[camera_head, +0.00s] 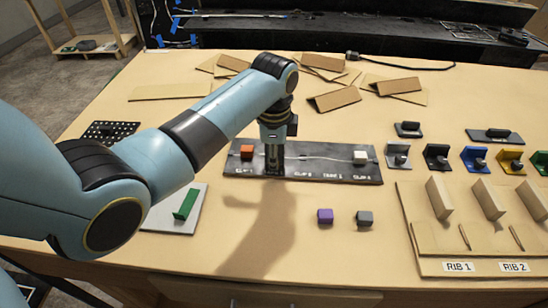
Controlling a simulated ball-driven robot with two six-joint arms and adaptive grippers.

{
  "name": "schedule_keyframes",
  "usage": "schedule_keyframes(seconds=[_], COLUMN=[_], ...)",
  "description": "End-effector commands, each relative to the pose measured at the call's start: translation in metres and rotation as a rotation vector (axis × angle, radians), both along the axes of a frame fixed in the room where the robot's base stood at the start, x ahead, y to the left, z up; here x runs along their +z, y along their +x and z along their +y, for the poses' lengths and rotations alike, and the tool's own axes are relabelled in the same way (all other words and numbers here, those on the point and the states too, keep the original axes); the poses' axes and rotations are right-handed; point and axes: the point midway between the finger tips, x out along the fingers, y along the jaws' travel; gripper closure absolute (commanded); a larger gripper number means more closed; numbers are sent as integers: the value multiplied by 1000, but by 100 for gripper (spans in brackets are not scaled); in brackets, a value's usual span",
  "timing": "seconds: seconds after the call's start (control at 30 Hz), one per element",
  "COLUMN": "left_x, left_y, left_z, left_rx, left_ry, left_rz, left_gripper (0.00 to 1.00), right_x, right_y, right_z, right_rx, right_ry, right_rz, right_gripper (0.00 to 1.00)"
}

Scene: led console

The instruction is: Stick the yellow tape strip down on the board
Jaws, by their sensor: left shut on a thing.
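The board (334,172) is a long dark panel on the table, with a pale cable running across it and white printed labels along its front edge. My left gripper (274,165) points straight down over the left-middle of the board, between the orange clip (247,152) and the white clip (360,156). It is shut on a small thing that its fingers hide. I cannot make out a yellow tape strip, nor whether the held thing touches the board. My right gripper is not in view.
A purple cube (325,216) and a grey cube (365,218) lie in front of the board. A pale plate with a green block (186,204) lies at left. Coloured holders (474,158) and a rib fixture (440,240) fill the right. Cardboard pieces (334,99) lie behind.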

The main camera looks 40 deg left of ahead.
Motion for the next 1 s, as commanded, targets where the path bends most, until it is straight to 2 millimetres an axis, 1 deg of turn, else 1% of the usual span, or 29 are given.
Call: schedule_keyframes(seconds=[0.07,0.1,0.27,0.53,0.67,0.77,1.0], left_x=[-1,-1,-1,1,12,30,84], left_y=[-1,-1,0,0,0,0,-1], left_z=[0,0,0,0,0,0,-1], left_rx=[0,0,0,0,0,0,0], left_ry=[-1,-1,-1,0,0,0,0], left_rz=[1,2,1,0,-2,-4,-4], left_gripper=[100,89,68,67,67,67,67], right_x=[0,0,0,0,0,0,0], right_y=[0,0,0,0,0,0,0], right_z=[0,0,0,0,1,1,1], right_rx=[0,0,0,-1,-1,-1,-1], right_ry=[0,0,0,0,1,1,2], right_rz=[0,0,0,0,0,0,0], right_gripper=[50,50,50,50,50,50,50])
